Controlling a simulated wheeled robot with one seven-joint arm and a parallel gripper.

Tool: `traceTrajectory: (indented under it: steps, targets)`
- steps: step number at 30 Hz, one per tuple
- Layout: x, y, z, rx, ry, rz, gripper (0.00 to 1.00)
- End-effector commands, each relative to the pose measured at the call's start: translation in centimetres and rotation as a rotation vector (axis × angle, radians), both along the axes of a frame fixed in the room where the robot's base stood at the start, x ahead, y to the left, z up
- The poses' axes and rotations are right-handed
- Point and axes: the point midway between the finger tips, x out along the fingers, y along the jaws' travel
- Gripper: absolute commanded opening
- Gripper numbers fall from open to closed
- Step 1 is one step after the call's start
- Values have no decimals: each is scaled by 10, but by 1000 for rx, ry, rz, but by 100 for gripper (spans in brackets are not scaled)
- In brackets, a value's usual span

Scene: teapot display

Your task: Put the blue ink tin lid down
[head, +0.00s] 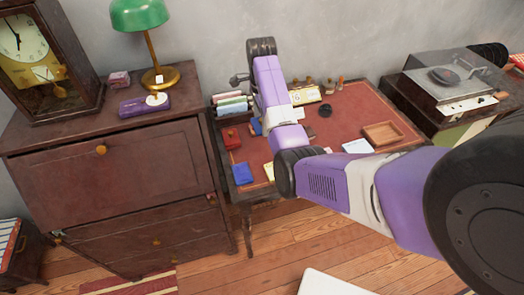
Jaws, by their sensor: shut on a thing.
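My arm reaches in from the right and folds over the left part of the desk. The dark end of my arm, with my gripper (239,79), sticks out to the left of the upper link, above the row of books. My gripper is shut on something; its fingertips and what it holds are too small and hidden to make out. A small blue thing (256,127) shows at the left edge of my arm, partly covered; I cannot tell whether it is the ink tin or its lid. A flat blue item (242,173) lies at the desk's front left.
The desk (345,118) has a red top. It bears a red box (231,137), upright books (232,104), a wooden tray (383,133), a white paper (357,146) and small items at the back. A cabinet with a green lamp (140,15) stands left, a record player (455,80) right.

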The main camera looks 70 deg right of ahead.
Motion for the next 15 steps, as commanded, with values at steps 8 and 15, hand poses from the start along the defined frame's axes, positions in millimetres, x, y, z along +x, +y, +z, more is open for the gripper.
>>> traceTrajectory:
  steps: [8,15]
  targets:
    - [-1,1,-60,4,3,-1,38]
    - [0,0,-81,2,1,-1,38]
